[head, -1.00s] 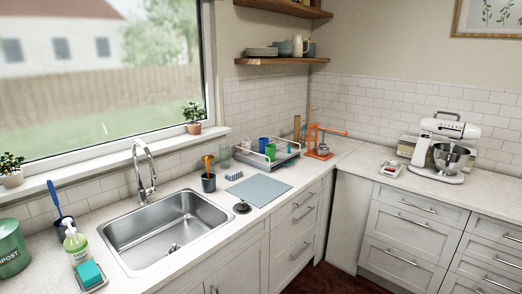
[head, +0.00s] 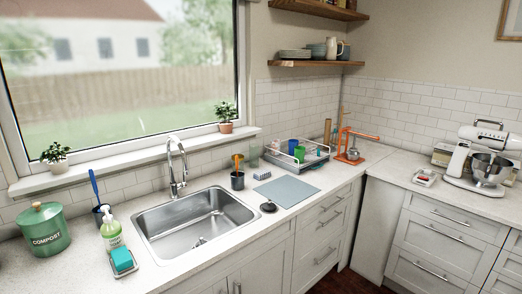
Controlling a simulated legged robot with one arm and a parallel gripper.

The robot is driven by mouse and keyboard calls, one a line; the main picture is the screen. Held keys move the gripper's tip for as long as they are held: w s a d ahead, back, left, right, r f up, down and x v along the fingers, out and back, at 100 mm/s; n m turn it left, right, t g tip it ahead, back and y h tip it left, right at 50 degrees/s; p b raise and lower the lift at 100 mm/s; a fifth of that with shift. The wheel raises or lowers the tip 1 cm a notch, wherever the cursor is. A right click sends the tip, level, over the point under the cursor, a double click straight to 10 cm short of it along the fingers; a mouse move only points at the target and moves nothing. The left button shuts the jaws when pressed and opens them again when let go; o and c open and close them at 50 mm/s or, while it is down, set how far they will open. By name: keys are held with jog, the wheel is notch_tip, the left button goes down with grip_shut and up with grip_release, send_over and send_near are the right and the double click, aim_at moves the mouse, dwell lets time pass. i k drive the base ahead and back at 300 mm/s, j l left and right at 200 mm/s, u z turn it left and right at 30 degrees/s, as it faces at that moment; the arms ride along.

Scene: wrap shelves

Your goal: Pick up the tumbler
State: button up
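I cannot tell for sure which vessel is the tumbler. A clear greenish glass (head: 254,157) stands by the wall, left of the rack. A dark cup (head: 237,181) with orange-handled tools in it stands behind the sink's right end. My gripper is not in view.
The steel sink (head: 190,225) has a tall faucet (head: 172,165). A grey mat (head: 287,191) lies before the rack, with a black round item (head: 268,207) beside it. An orange stand (head: 346,145) is right of the rack. A stand mixer (head: 482,160) is far right.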

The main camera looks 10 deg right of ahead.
aim_at(293, 147)
jog(key=i+l+u, duration=0.6)
jog(key=l, duration=0.15)
jog(key=i+l+u, duration=0.25)
jog(key=l, duration=0.2)
